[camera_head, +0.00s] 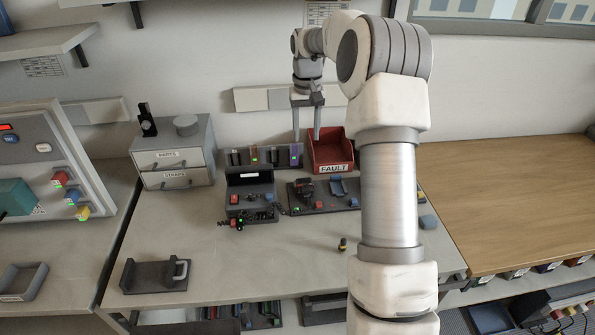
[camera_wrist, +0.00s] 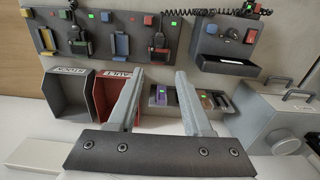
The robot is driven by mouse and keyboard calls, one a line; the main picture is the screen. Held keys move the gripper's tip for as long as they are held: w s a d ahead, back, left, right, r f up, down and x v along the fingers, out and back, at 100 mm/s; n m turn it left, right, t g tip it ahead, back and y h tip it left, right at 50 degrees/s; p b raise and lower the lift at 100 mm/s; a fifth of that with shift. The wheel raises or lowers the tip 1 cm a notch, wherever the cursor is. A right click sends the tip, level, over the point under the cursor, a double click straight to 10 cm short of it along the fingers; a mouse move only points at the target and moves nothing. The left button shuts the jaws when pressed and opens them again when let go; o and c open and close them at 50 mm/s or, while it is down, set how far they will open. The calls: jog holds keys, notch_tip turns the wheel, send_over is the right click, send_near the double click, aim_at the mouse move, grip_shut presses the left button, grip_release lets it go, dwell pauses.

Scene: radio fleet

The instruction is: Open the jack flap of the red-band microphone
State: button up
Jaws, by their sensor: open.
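A dark handheld microphone (camera_wrist: 158,46) with reddish marks lies on the dark board (camera_wrist: 136,56), beside the red block; it also shows in the head view (camera_head: 303,188). It may be the red-band microphone, but its band and jack flap are too small to make out. Another dark microphone (camera_wrist: 76,40) lies farther left on the same board in the wrist view. My gripper (camera_head: 307,137) is open and empty, pointing down behind the board, near the red bin. Its two fingers also show apart in the wrist view (camera_wrist: 159,76), touching no microphone.
A red FAULT bin (camera_head: 333,168) stands close beside my gripper. A dark console (camera_head: 251,196) with a coiled cord is left of the board. A rack (camera_head: 235,157) stands behind it, and a grey drawer unit (camera_head: 174,158) farther left. The front of the desk is mostly clear.

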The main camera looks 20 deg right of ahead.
aim_at(306, 184)
jog(key=f, duration=1.2)
jog(key=w+f, duration=0.1)
jog(key=f, duration=0.5)
jog(key=shift+d+f+b, duration=0.15)
jog(key=shift+d+b, duration=0.15)
jog(key=shift+b, duration=0.1)
grip_shut()
